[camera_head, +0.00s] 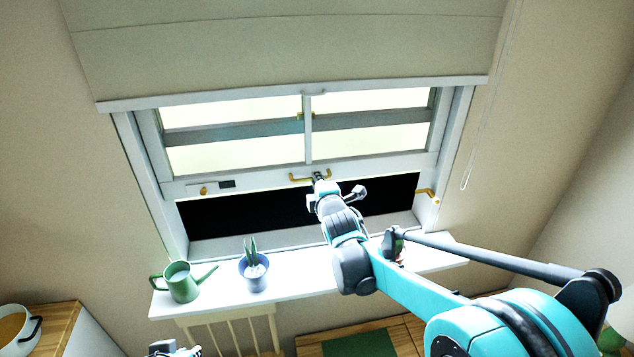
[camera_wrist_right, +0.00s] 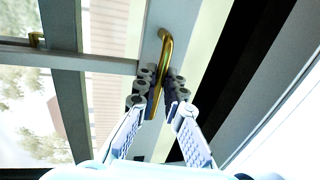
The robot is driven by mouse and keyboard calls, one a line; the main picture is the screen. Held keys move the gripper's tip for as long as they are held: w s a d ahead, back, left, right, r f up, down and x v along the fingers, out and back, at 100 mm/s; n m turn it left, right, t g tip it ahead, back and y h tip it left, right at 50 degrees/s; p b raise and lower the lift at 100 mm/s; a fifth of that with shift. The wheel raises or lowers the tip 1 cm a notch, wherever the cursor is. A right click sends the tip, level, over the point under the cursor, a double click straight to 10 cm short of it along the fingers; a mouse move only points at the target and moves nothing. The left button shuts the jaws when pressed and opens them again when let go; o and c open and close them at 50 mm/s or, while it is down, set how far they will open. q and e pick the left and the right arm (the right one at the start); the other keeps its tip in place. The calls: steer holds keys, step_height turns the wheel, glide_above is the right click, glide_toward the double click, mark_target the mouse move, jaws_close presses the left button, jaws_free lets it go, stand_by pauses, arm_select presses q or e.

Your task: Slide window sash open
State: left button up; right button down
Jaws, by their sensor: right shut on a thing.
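The white window sash (camera_head: 380,168) stands partly raised, with a dark open gap (camera_head: 240,213) below its bottom rail. A brass pull handle (camera_head: 299,179) sits at the middle of that rail. My right gripper (camera_head: 318,180) is at the handle's right part. In the right wrist view, the fingers (camera_wrist_right: 162,92) close around the brass handle (camera_wrist_right: 166,52) from both sides. The fingertips hide part of the handle. A piece of my left gripper (camera_head: 172,347) shows at the bottom edge of the head view; its jaws cannot be made out.
A green watering can (camera_head: 182,285) and a blue potted plant (camera_head: 254,272) stand on the white sill (camera_head: 215,297). A pale blind (camera_head: 290,50) hangs over the window top. A brass catch (camera_head: 428,195) is on the right jamb. A chair (camera_head: 232,330) stands below.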

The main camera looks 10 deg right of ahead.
steer(key=c, duration=1.6)
jaws_free()
steer(key=v, duration=1.2)
steer(key=s+d+f+m+g+b, duration=0.2)
steer(key=s+f+m+g+b, duration=0.6)
steer(key=s+f+m, duration=1)
steer(key=s+f+b, duration=0.3)
steer(key=s+f, duration=0.3)
steer(key=f, duration=0.2)
steer(key=shift+g, duration=0.3)
